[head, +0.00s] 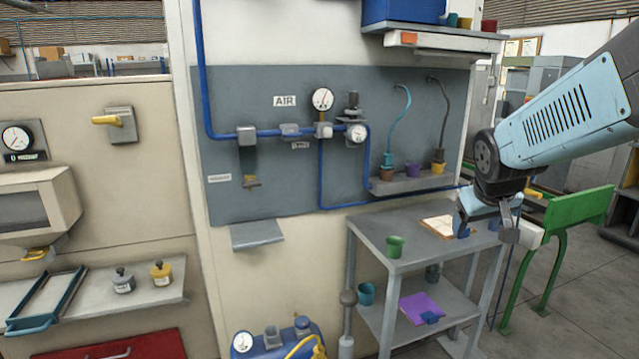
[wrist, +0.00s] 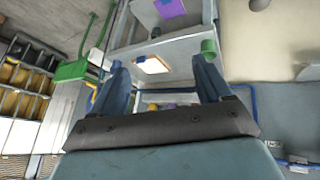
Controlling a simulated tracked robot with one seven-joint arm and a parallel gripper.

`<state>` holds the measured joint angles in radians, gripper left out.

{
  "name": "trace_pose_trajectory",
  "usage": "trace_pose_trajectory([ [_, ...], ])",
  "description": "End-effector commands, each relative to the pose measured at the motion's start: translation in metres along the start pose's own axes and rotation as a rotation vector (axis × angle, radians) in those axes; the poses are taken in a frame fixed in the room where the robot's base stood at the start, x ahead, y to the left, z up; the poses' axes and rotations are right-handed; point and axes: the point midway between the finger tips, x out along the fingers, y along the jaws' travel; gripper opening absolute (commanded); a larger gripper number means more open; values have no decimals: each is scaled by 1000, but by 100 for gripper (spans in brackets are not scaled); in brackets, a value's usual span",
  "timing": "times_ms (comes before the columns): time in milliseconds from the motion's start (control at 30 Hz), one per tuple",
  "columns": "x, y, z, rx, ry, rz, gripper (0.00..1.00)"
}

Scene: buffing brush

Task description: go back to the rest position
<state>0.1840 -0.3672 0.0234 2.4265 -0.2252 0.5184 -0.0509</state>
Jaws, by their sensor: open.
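My gripper (head: 487,229) is at the right in the head view, above and in front of the right end of a grey two-shelf stand (head: 384,244). In the wrist view my gripper (wrist: 157,75) shows two blue fingers spread apart with nothing between them. My light-blue arm comes in from the upper right in the head view. No buffing brush can be made out for certain in either view.
The stand's top holds a green cup (head: 395,246) and a tan board (head: 438,226); its lower shelf holds a purple item (head: 423,307). A green bench (head: 580,208) stands right of my gripper. A grey air panel (head: 262,90) is on the wall behind.

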Motion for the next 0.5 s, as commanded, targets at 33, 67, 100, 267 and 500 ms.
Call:
trace_pose_trajectory([
  [33, -14, -7, 6, 9, 4, -12, 78],
  [67, -22, -11, 10, 17, 1, -21, 78],
  [100, -31, -17, 16, 27, -2, -33, 78],
  [267, -68, -38, 42, 65, -15, -88, 78],
  [500, -108, -63, 80, 97, -36, -173, 78],
])
